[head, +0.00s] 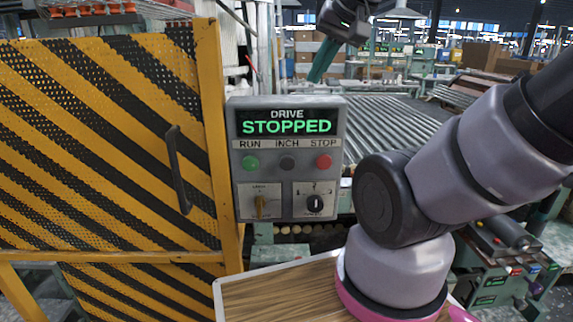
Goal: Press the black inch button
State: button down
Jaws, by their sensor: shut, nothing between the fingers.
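The black inch button (287,164) sits in the middle of the button row on a grey control box (238,188), under the label INCH. A green RUN button (250,162) is to its left and a red STOP button (323,161) to its right. My gripper (316,78) shows at the top of the head view, above the box and right of the inch button. Its teal fingers point down, are shut and empty, and are clear of the button.
A yellow and black striped mesh guard door (110,150) with a dark handle (178,170) stands left of the box. Two rotary knobs sit below the buttons. A roller conveyor (390,125) lies behind on the right. My arm fills the right side.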

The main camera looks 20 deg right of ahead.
aim_at(288, 163)
jog(key=k+j+z, duration=0.5)
jog(key=k+z, duration=0.2)
jog(key=k, duration=0.2)
jog(key=k+z, duration=0.35)
jog(key=k, duration=0.15)
